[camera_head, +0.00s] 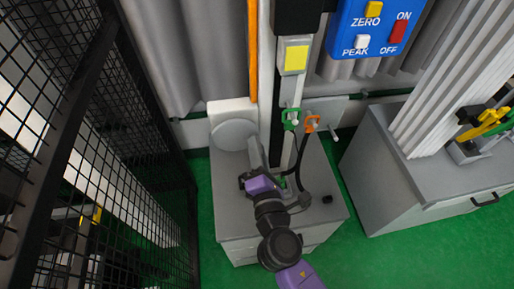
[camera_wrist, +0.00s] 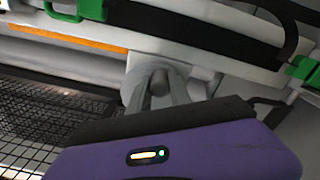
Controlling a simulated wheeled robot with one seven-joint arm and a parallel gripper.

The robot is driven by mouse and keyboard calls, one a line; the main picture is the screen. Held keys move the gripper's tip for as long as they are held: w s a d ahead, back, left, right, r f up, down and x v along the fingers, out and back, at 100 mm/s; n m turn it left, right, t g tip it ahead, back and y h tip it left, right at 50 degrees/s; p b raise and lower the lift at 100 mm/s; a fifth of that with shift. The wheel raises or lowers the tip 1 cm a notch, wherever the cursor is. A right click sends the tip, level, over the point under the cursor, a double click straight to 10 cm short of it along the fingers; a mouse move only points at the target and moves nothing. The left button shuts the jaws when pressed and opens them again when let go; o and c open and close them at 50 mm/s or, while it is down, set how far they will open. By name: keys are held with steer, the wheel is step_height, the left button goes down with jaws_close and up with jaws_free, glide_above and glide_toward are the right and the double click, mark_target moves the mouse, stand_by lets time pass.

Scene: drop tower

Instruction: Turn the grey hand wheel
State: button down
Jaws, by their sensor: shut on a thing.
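The grey hand wheel (camera_head: 233,134) is a round disc at the back left of the grey cabinet top, in front of a pale block. My gripper (camera_head: 253,148) reaches up to the right edge of the wheel in the head view. In the wrist view my gripper (camera_wrist: 158,90) has its two pale fingers closed around a small darker grey knob (camera_wrist: 157,82), which looks like the wheel's handle. The fingers hide part of the wheel's right side, and most of the wheel is hidden in the wrist view.
The grey cabinet (camera_head: 235,225) stands below my arm. Green and orange clamps (camera_head: 291,119) and a dark cable are close right of my gripper. A black mesh fence (camera_head: 165,140) stands left. A blue control panel (camera_head: 375,30) hangs at the upper right. Green floor separates the cabinets.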

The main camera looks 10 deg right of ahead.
steer(key=shift+r, duration=0.15)
steer(key=c, duration=1.2)
jaws_free()
steer(key=s+b, duration=0.2)
steer(key=s, duration=0.6)
steer(key=shift+w, duration=0.1)
